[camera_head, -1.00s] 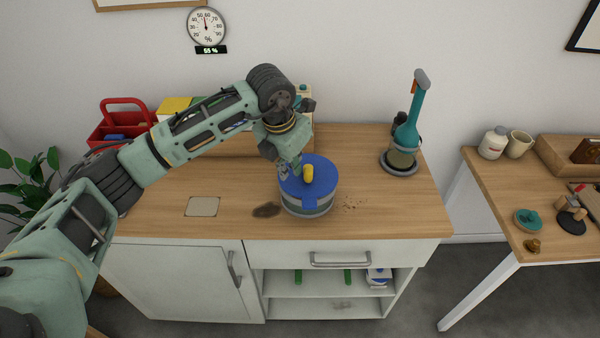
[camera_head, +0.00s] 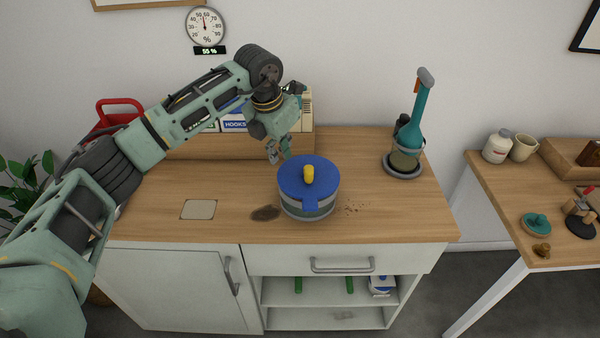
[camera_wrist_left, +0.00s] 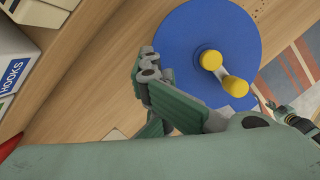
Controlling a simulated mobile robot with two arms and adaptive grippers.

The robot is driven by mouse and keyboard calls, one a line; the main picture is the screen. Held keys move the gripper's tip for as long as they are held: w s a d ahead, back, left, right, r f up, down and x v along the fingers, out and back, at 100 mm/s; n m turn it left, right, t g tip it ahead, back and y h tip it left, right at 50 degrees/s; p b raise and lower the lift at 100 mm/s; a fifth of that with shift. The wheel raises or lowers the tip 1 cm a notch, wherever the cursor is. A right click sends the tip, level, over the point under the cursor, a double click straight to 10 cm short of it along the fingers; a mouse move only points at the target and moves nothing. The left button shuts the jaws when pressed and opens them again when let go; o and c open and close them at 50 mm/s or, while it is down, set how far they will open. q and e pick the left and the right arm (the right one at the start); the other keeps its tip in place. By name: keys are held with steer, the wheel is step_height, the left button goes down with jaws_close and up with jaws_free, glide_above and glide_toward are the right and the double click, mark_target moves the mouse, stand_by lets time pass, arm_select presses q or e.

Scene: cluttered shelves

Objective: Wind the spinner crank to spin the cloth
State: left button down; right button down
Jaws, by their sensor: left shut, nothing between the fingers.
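The spinner (camera_head: 318,208) is a round drum with a blue lid (camera_head: 290,175), standing upright on the wooden counter. A yellow crank knob (camera_head: 308,174) stands up from the lid. In the left wrist view the blue lid (camera_wrist_left: 190,45) and the yellow crank (camera_wrist_left: 234,86) show from close by. My left gripper (camera_head: 279,152) is shut and empty, just behind and left of the lid. Its fingers (camera_wrist_left: 148,64) overlap the lid's edge in the left wrist view, but it is apart from the crank. The cloth inside is hidden.
A teal bottle-shaped thing (camera_head: 416,120) stands in a grey-based holder at the counter's right. Boxes (camera_head: 233,124) and a red caddy (camera_head: 119,104) are at the back left. A beige tile (camera_head: 198,209) and dark stain (camera_head: 265,213) lie front left. The front counter is mostly clear.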

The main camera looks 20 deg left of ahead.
arm_select(q)
steer(key=shift+r, duration=0.1)
steer(key=p+v, duration=0.1)
steer(key=v, duration=0.1)
steer(key=w+p+v, duration=0.1)
steer(key=p+v, duration=0.1)
steer(key=v, duration=0.1)
steer(key=shift+d+r, duration=0.2)
steer(key=shift+r, duration=0.25)
steer(key=shift+f, duration=0.1)
stand_by(0.5)
